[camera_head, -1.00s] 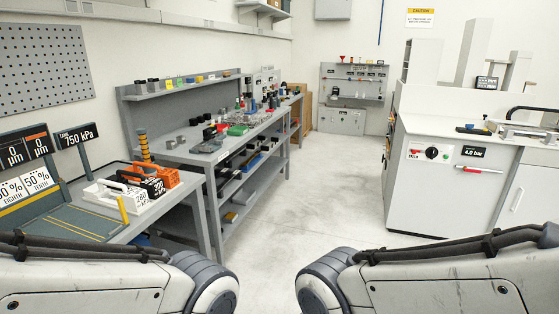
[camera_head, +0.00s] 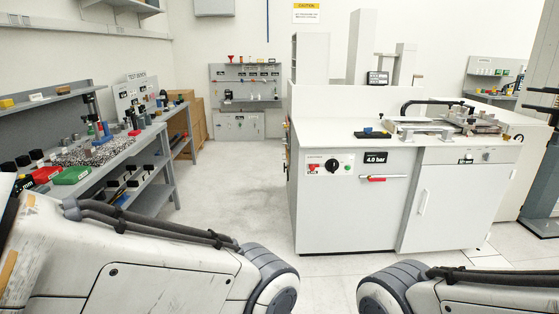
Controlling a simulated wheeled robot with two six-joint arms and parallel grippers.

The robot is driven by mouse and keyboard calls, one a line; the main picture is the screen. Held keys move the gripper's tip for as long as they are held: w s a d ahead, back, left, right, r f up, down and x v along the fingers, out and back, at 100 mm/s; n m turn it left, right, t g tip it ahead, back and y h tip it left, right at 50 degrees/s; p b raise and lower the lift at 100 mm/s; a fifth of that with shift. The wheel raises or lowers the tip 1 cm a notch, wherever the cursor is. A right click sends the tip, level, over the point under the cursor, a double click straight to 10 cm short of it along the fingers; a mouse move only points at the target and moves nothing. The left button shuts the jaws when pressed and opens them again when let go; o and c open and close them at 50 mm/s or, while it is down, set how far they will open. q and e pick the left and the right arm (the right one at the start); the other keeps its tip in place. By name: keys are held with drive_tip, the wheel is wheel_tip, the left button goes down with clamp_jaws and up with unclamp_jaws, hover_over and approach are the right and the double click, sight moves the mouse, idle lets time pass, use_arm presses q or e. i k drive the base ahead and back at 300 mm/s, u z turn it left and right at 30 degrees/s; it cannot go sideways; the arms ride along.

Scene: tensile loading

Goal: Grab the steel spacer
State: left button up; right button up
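I cannot make out the steel spacer for sure in the head view. Several small dark, grey and coloured parts stand on the left workbench (camera_head: 115,150), too small to tell apart. Links of both my arms fill the lower left and lower right of the view. Both my grippers are out of view, so what they hold is hidden.
A white machine cabinet (camera_head: 340,226) with a 4.0 bar display (camera_head: 376,157) stands at centre right, with a clamp fixture (camera_head: 440,128) on top. A pegboard station (camera_head: 245,84) is at the back wall. Clear floor (camera_head: 225,185) lies between bench and cabinet.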

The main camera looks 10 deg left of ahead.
sight(90, 151)
drive_tip(key=u, duration=0.35)
drive_tip(key=i, duration=1.7)
drive_tip(key=u, duration=1.2)
drive_tip(key=i, duration=0.6)
drive_tip(key=u, duration=0.85)
drive_tip(key=k, duration=0.65)
drive_tip(key=z, duration=0.15)
drive_tip(key=i, duration=0.65)
drive_tip(key=z, duration=1)
drive_tip(key=i, duration=1.4)
drive_tip(key=u, duration=0.9)
drive_tip(key=i, duration=0.65)
drive_tip(key=u, duration=0.8)
